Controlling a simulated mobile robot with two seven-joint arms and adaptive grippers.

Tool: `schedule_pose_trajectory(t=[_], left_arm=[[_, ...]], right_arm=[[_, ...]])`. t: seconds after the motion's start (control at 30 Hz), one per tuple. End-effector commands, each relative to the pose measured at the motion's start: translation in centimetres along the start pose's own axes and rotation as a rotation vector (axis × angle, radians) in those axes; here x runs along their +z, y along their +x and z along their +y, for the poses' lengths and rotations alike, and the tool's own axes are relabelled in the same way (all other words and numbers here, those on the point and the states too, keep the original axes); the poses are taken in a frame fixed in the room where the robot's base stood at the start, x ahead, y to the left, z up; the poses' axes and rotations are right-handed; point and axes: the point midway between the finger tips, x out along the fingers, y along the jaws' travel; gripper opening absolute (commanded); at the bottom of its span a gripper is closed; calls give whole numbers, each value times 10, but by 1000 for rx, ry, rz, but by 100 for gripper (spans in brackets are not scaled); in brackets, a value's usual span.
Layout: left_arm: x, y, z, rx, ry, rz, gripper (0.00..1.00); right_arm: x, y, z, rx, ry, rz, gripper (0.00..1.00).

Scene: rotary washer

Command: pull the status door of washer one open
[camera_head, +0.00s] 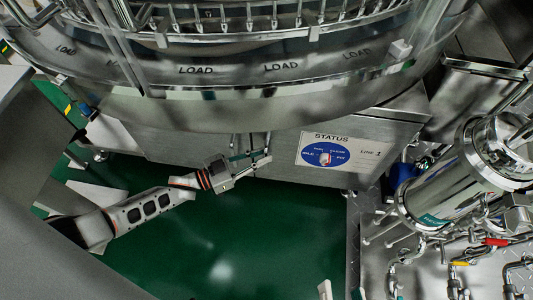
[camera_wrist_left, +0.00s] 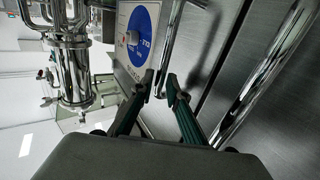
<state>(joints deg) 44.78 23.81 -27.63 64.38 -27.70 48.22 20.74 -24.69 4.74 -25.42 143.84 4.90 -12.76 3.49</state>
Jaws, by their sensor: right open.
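The washer's status panel (camera_head: 337,152) is on the steel base below the round carousel, with a blue and white label headed STATUS. The label (camera_wrist_left: 141,35) and its small round knob (camera_wrist_left: 132,37) also show in the left wrist view. A slim vertical handle bar (camera_wrist_left: 171,38) stands beside the label. My left gripper (camera_head: 262,157) is at the bars left of the label. In the left wrist view its fingertips (camera_wrist_left: 160,88) are a small gap apart, with the handle bar's end between them. I cannot tell whether they touch it. My right gripper is not clearly seen.
The carousel rim (camera_head: 250,70) marked LOAD overhangs the base. A thick steel tube (camera_wrist_left: 265,85) runs beside the gripper. A shiny cylinder (camera_head: 440,190) with pipes and valves stands at the right. The green floor (camera_head: 250,230) in front is clear.

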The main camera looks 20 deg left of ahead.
Motion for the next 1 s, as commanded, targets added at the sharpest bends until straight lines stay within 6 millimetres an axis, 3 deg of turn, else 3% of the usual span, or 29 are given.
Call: schedule_pose_trajectory(t=[0.2, 0.47, 0.53, 1.0], left_arm=[[2, 15, 1, 0, -1, -2, 15], [0, 16, 0, 0, 0, -1, 15], [0, 16, 0, 0, 0, -1, 0], [0, 13, 4, -9, -1, 1, 0]], right_arm=[[2, 1, -3, -3, 32, 4, 42], [1, 1, -3, -4, 35, 6, 42], [1, 1, -3, -4, 35, 6, 42], [-1, 1, -3, -3, 19, 7, 42]])
